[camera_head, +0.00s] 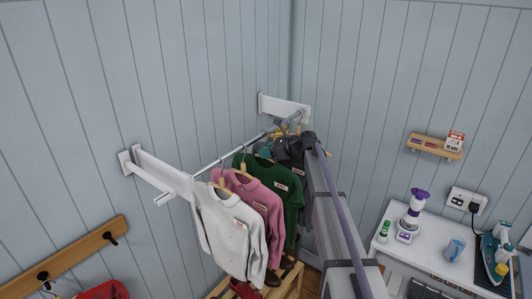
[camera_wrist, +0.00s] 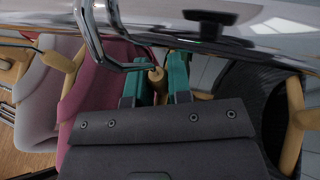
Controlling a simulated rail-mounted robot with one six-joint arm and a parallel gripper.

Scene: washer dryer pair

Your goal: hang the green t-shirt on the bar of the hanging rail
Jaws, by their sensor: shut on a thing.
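The green t-shirt (camera_head: 289,185) hangs upright among other shirts in the head view, just right of the pink one. The hanging rail's bar (camera_head: 228,157) runs from front left to back right. My gripper (camera_head: 290,148) is by the bar, above the green shirt's right shoulder. In the wrist view, my gripper (camera_wrist: 154,88) has its teal fingers shut on a wooden hanger neck (camera_wrist: 157,78). A chrome hook (camera_wrist: 109,36) rises from that neck toward the bar (camera_wrist: 250,30). I cannot tell whether the hook rests on the bar. My gripper hides the shirt below that neck.
A white shirt (camera_head: 229,232) and a pink shirt (camera_head: 254,205) hang to the left. A dark garment (camera_wrist: 262,95) hangs close on the right in the wrist view. White brackets (camera_head: 285,108) hold the rail. A white table (camera_head: 430,256) with an iron (camera_head: 496,250) stands right.

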